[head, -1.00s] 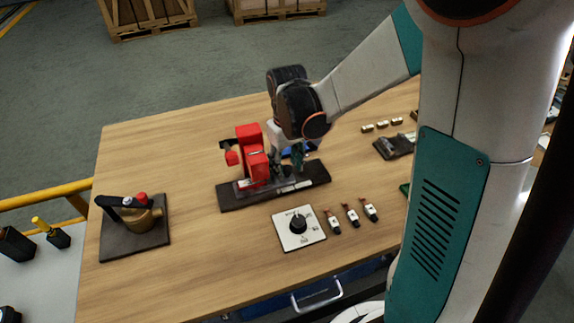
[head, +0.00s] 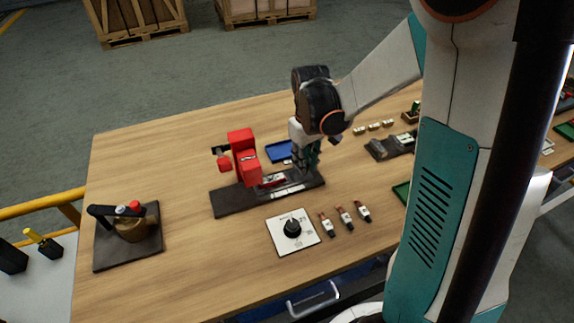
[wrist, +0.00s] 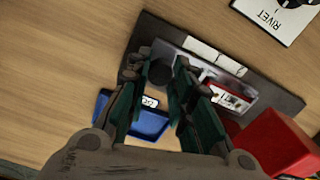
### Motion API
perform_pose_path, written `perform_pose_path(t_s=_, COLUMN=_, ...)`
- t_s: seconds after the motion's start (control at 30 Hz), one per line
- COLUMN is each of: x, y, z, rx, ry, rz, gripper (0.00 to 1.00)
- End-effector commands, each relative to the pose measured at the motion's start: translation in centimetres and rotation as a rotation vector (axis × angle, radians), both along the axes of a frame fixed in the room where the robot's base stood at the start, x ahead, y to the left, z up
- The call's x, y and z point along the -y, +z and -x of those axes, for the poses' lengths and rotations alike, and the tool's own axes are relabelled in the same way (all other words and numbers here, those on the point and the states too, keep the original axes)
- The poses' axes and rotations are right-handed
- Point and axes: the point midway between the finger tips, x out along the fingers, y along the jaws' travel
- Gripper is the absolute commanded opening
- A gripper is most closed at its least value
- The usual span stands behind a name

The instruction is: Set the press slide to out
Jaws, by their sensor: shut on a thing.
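The red press (head: 243,160) stands on a long dark base plate (head: 234,203). It shows at the lower right of the wrist view (wrist: 275,143). The press slide (head: 272,181) runs along the base to the right of the red body, with a stretch of it in view clear of the body. In the wrist view the slide carries a pale labelled plate (wrist: 232,98). My gripper (head: 305,165) is at the right end of the base, pointing down. In the wrist view its fingers are closed on a dark round slide knob (wrist: 160,73). The fingers partly hide the slide's end.
A blue tray (head: 279,151) lies behind the base. A dial plate marked RIVET (head: 292,232) and several small red-tipped items (head: 345,217) lie in front. A brass device on a dark plate (head: 129,228) stands at left. Bare table lies between it and the press.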

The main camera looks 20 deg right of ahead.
Motion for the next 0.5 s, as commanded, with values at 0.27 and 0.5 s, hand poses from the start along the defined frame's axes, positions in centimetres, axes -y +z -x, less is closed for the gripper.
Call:
perform_pose_path(t_s=0.27, x=3.0, y=0.0, z=0.0, rx=0.001, ry=0.000, rz=0.001, gripper=0.00)
perform_pose_path(t_s=0.5, x=3.1, y=0.0, z=-0.1, rx=0.002, ry=0.000, rz=0.004, gripper=0.00)
